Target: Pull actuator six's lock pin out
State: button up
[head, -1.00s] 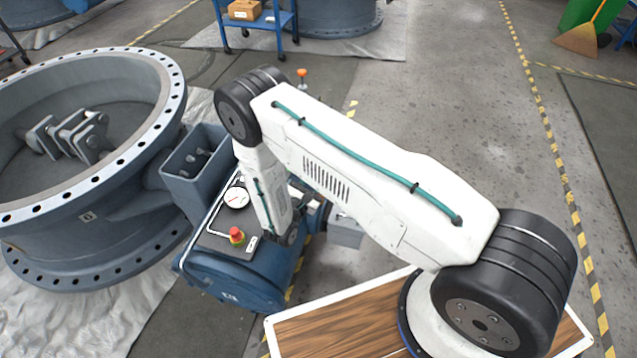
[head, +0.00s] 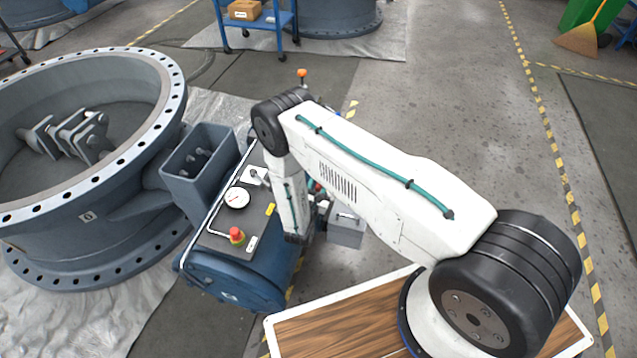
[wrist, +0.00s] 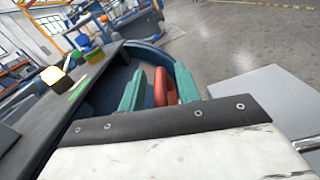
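The blue actuator (head: 235,280) lies beside the big grey valve, with a dark top panel carrying a gauge and a red button. I cannot read a number six on it. In the wrist view a red ring (wrist: 165,88), which looks like the lock pin's pull ring, stands against the blue body (wrist: 148,52). My gripper (wrist: 159,78) has its two teal fingers apart, one on each side of the ring in the picture. The ring appears closer to the right finger, and a gap shows at the left. I cannot tell its depth between them. The pin's shank is hidden.
The grey flanged valve body (head: 85,215) stands at left, joined to the actuator by a grey bracket (head: 197,170). A grey box (head: 346,232) sits right of the actuator. A blue cart (head: 262,22) stands behind.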

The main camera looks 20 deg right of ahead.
grip_shut()
jog(key=shift+a+r, duration=0.1)
jog(key=shift+r, duration=2)
jog(key=shift+w, duration=0.1)
jog(key=shift+c, duration=0.4)
grip_release()
jog(key=shift+o, duration=0.4)
jog(key=shift+s, duration=0.2)
jog(key=v, duration=0.7)
jog(key=shift+s+a, duration=0.2)
